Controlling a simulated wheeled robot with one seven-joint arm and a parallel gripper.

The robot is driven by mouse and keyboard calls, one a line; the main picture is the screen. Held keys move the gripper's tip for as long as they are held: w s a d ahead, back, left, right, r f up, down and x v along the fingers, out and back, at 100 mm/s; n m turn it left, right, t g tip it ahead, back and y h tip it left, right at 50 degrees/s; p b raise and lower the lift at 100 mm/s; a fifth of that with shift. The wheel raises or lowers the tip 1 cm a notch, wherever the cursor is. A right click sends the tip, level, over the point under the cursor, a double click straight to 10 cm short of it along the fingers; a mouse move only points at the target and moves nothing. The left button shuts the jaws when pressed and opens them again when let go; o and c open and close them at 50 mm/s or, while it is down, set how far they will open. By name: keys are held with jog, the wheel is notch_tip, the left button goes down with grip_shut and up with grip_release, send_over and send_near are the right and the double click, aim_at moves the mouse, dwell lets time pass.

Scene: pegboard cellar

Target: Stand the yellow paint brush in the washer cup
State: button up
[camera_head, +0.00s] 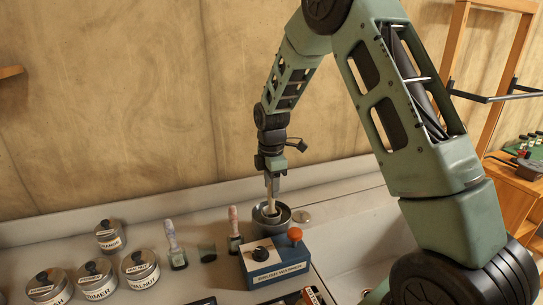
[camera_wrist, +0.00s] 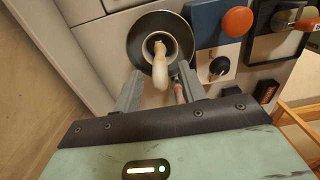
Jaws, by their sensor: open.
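The pale yellow paint brush (camera_head: 271,207) stands upright or nearly so in the round metal washer cup (camera_head: 283,221) on the bench. In the wrist view the brush handle (camera_wrist: 160,68) rises out of the inner ring of the cup (camera_wrist: 134,46) towards the camera. My gripper (camera_head: 271,180) is directly above the cup, pointing down. In the wrist view my gripper (camera_wrist: 160,88) is open, with a finger to either side of the handle and a gap visible. The brush's lower end is hidden inside the cup.
A blue box (camera_head: 273,263) with an orange knob stands just in front of the cup. A pale basin (camera_head: 365,250) lies to the right; the wall is behind.

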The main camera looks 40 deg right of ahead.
notch_tip(320, 180, up, 15)
jog(key=b, duration=0.2)
jog(key=shift+b, duration=0.3)
jog(key=shift+s, duration=0.1)
dwell(0.5)
